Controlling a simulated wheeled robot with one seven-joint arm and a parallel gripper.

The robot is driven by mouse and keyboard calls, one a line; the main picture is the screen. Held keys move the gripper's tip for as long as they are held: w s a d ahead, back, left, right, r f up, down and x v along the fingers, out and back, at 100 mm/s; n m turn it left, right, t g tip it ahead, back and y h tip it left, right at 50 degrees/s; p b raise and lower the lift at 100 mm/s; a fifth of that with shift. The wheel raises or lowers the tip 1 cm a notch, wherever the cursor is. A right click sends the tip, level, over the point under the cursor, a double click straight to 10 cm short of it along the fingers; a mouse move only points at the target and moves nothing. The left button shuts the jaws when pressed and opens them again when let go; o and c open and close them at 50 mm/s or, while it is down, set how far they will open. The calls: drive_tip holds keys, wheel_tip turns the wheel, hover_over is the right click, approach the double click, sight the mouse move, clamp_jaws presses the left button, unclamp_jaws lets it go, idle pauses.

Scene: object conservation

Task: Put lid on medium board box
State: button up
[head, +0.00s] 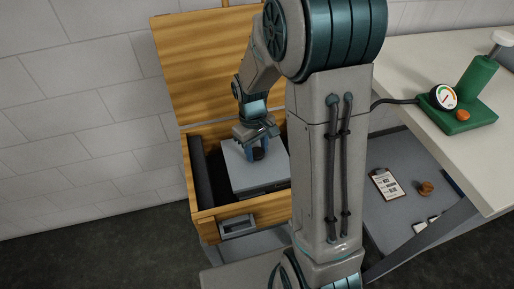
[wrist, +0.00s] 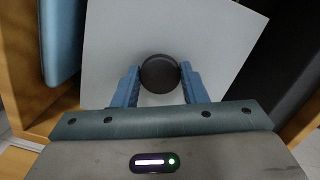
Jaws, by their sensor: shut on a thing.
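The lid (head: 240,170) is a flat light grey square panel with a round black knob (wrist: 159,73) at its middle. My gripper (head: 256,152) is shut on the knob, with blue fingers on both sides of it in the wrist view (wrist: 159,82). The lid is inside or just over the open wooden chest (head: 203,222). A grey box-like body (head: 262,190) shows under the lid's front edge in the head view. I cannot tell whether the lid rests fully on it. In the wrist view the lid (wrist: 110,45) looks slightly turned against the chest walls.
The chest's wooden lid (head: 205,60) stands open at the back. A dark padded strip (head: 200,170) lines its left side. A white table (head: 410,70) at right carries a green gauge stand (head: 470,110). A lower shelf holds a clipboard (head: 386,185).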

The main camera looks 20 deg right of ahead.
drive_tip(key=o, duration=1.1)
wheel_tip(320, 180, up, 14)
drive_tip(key=w+p, duration=0.1)
drive_tip(key=w, duration=0.1)
drive_tip(key=s+r+m+t+p, duration=0.2)
drive_tip(key=s+r, duration=0.1)
drive_tip(key=s, duration=0.5)
drive_tip(key=s+r+m+t+p, duration=0.2)
drive_tip(key=s+r, duration=0.1)
drive_tip(key=s, duration=0.4)
drive_tip(key=shift+s+m+y+p, duration=0.3)
drive_tip(key=shift+s+m+p, duration=0.1)
drive_tip(key=shift+r, duration=0.1)
